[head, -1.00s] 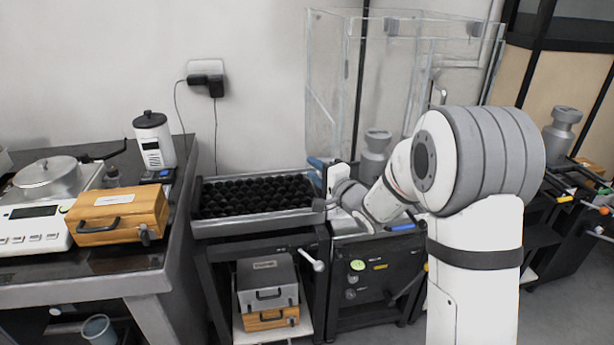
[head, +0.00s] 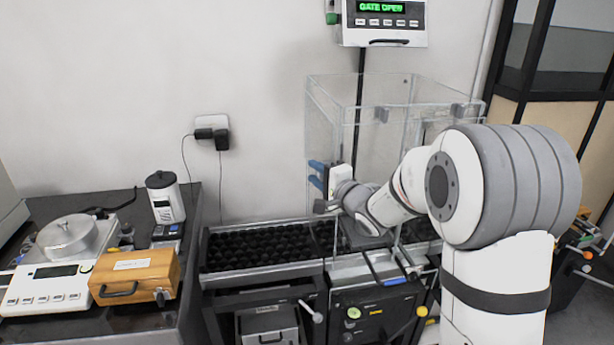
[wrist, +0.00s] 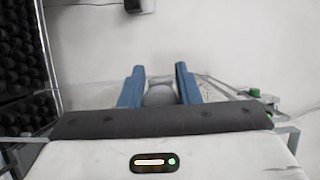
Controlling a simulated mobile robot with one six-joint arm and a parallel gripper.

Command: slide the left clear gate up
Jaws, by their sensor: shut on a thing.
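The clear gate (head: 332,130) is a see-through panel at the left side of the clear box (head: 415,92) in the head view. My gripper (head: 317,174) has blue fingers and is at this left side, above the black ribbed bed. In the wrist view my gripper (wrist: 160,88) has its fingers on either side of a grey piece (wrist: 160,95), apparently the gate's handle. It is shut on it. The gate's lower edge is hard to make out behind my wrist. My arm hides much of the box's inside.
A display (head: 383,22) above reads GATE OPEN in green. The black ribbed bed (head: 262,245) runs to the box's left side. On the left table stand a wooden case (head: 135,276), a white scale (head: 45,290) and a white canister (head: 165,197). Bare wall lies behind.

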